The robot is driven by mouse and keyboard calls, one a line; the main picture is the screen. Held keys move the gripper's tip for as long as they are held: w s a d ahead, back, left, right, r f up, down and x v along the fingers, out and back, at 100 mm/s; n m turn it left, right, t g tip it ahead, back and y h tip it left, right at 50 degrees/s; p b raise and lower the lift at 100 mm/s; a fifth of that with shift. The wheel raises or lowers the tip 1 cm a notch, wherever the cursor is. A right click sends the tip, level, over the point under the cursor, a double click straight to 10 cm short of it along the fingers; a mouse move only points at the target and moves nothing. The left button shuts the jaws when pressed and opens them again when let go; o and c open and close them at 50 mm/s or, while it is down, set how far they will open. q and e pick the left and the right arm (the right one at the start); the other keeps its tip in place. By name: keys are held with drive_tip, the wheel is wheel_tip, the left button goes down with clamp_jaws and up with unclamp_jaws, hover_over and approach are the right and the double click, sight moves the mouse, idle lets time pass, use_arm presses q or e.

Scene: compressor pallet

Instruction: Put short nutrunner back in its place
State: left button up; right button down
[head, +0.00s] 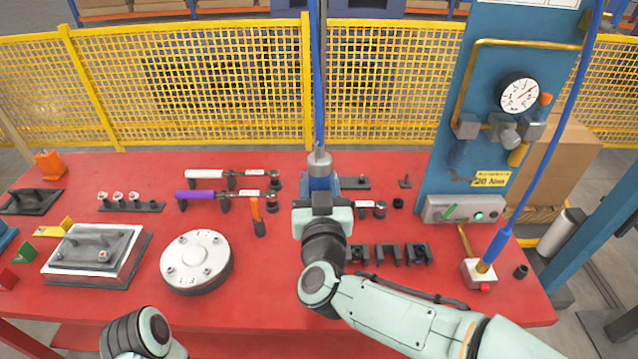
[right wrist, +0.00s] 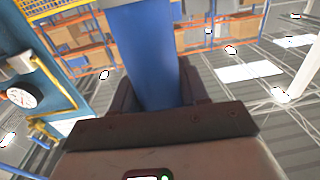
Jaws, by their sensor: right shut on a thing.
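My right gripper (head: 321,192) stands over the middle of the red table (head: 270,285), pointing away from me. It is shut on a blue upright tool, which I take as the short nutrunner (head: 320,168). The tool has a grey cylindrical top, and a blue hose rises from it. In the right wrist view the blue body (right wrist: 152,60) passes between the dark fingers (right wrist: 155,98). My gripper hides the tool's lower end, so I cannot tell whether it touches anything below. Part of my left arm shows at the lower left; its gripper is out of frame.
White (head: 204,174) and purple (head: 196,194) wrenches lie left of my gripper, near an orange-handled tool (head: 256,212). Black holders (head: 388,254) stand right. The front middle is clear.

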use_arm(q)
drive_tip(key=shift+s+f+b, duration=0.1)
drive_tip(key=shift+f+b, duration=0.9)
drive_tip(key=shift+b, duration=0.1)
use_arm(e)
drive_tip(key=shift+f, duration=1.35)
use_arm(q)
drive_tip(key=shift+t, duration=0.5)
drive_tip(key=shift+w+f+b, duration=0.3)
drive_tip(key=shift+f+b, duration=0.45)
drive_tip(key=shift+b, duration=0.15)
drive_tip(key=shift+w+f+b, duration=0.35)
drive_tip(key=shift+f+b, duration=0.35)
drive_tip(key=shift+b, duration=0.25)
drive_tip(key=shift+w+f+b, duration=0.3)
drive_tip(key=shift+f+b, duration=0.45)
drive_tip(key=shift+b, duration=0.15)
use_arm(e)
drive_tip(key=shift+f, duration=3.7)
drive_tip(key=c, duration=0.5)
unclamp_jaws()
drive_tip(key=shift+f, duration=0.3)
use_arm(q)
drive_tip(key=shift+s+r+p, duration=0.2)
drive_tip(key=shift+r+p, duration=0.1)
drive_tip(key=shift+p, duration=0.1)
use_arm(e)
drive_tip(key=s, duration=1.3)
drive_tip(key=shift+s+d, duration=0.25)
drive_tip(key=shift+d, duration=0.15)
